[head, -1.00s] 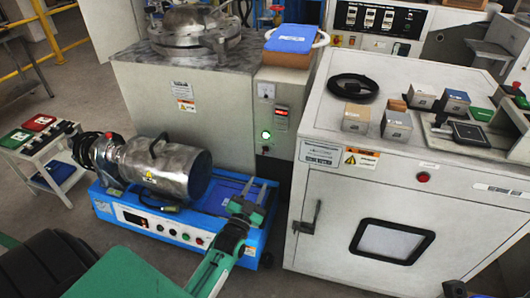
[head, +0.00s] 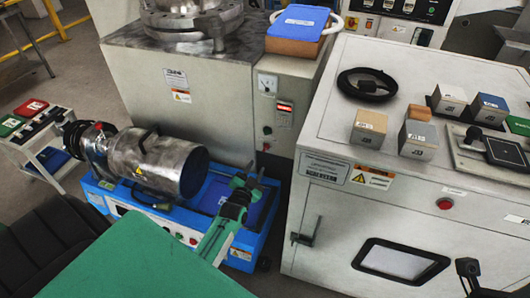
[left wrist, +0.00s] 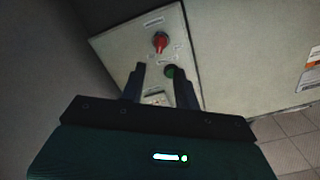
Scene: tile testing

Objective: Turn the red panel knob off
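The red knob (left wrist: 160,42) shows in the left wrist view on a pale panel (left wrist: 120,42), its grip bar roughly upright in the picture. A dark green round lamp or button (left wrist: 171,71) sits beside it. In the head view the panel (head: 268,103) is on the grey cabinet's front; the knob is too small there to read. My left gripper (head: 248,177) is open and empty, low in front of the panel. In the left wrist view its fingers (left wrist: 158,78) point at the panel, apart from the knob. A dark part of my right gripper (head: 468,272) shows at lower right.
A blue machine base (head: 240,258) with a metal cylinder (head: 160,167) stands below and left of the panel. A white oven cabinet (head: 330,205) with a protruding door handle (head: 306,236) stands close on the right. Several small boxes sit on top of it.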

